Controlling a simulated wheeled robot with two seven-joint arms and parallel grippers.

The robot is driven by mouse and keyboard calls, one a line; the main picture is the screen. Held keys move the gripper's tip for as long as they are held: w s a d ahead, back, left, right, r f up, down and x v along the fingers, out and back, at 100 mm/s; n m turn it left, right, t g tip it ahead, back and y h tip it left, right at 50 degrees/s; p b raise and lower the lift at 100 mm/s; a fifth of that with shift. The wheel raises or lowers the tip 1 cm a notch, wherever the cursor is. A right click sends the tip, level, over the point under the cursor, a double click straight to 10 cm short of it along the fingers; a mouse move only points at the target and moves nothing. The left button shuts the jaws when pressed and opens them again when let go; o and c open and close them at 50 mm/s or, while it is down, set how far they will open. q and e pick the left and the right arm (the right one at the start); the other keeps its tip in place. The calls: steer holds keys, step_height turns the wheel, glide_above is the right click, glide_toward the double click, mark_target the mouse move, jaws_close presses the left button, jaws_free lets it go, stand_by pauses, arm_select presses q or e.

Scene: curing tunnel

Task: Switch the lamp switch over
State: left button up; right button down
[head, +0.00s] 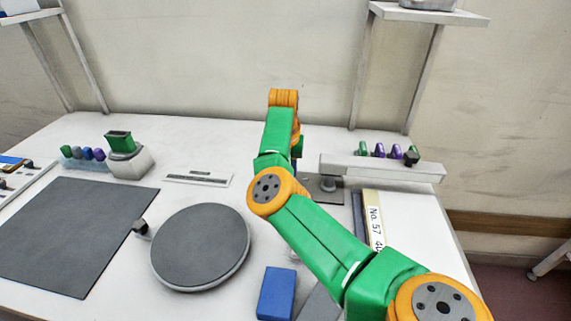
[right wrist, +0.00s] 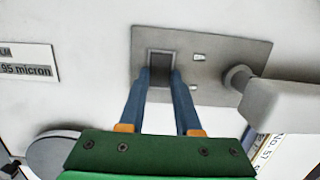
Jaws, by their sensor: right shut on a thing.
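The lamp switch (right wrist: 161,62) is a dark grey piece in a light frame on a grey plate (right wrist: 225,55). Two small white marks sit on the plate beside it. My right gripper (right wrist: 162,76) has its blue fingers on either side of the switch, shut on it. Which way the switch is thrown I cannot tell. In the head view my right arm hides the switch and most of the gripper; part of the grey plate (head: 328,190) shows to the right of the arm. My left gripper is not in view.
A white bar (head: 385,168) with several coloured pieces on it stands close to the plate. A round grey disc (head: 200,246), a dark mat (head: 75,235) and a blue block (head: 276,293) lie on the table. A shelf (head: 430,14) stands at the back right.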

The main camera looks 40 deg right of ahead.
steer(key=c, duration=0.6)
jaws_free()
steer(key=r, duration=0.7)
steer(key=shift+s+a+b, duration=0.25)
steer(key=shift+a+b, duration=0.1)
steer(key=shift+b, duration=0.05)
